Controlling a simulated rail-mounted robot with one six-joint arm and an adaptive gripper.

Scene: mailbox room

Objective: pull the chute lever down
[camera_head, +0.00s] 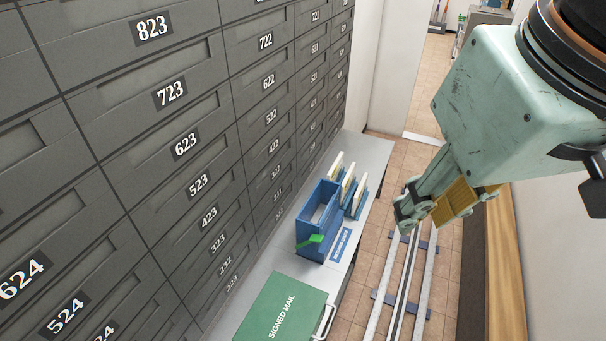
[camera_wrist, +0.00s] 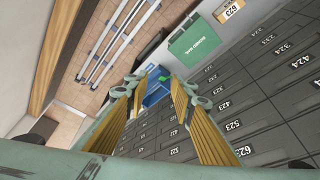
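A small green lever (camera_head: 312,239) sticks out from the front of a blue open-topped box (camera_head: 312,248); I take it for the chute lever. The box stands on the grey shelf below the mailboxes. In the wrist view the green lever (camera_wrist: 163,78) and the blue box (camera_wrist: 153,95) show between my fingers, partly hidden by them. My gripper (camera_head: 413,210) hangs in the air to the right of the box, above the floor rails, touching nothing. In the wrist view my gripper (camera_wrist: 158,92) has its fingers well apart with nothing between them.
A green "SIGNED MAIL" box (camera_head: 284,308) stands on the shelf (camera_head: 252,293) in front of the blue box. Blue holders with white mail (camera_head: 349,188) stand behind it. A wall of grey numbered mailboxes (camera_head: 180,130) borders the left. Floor rails (camera_head: 403,285) run along the right.

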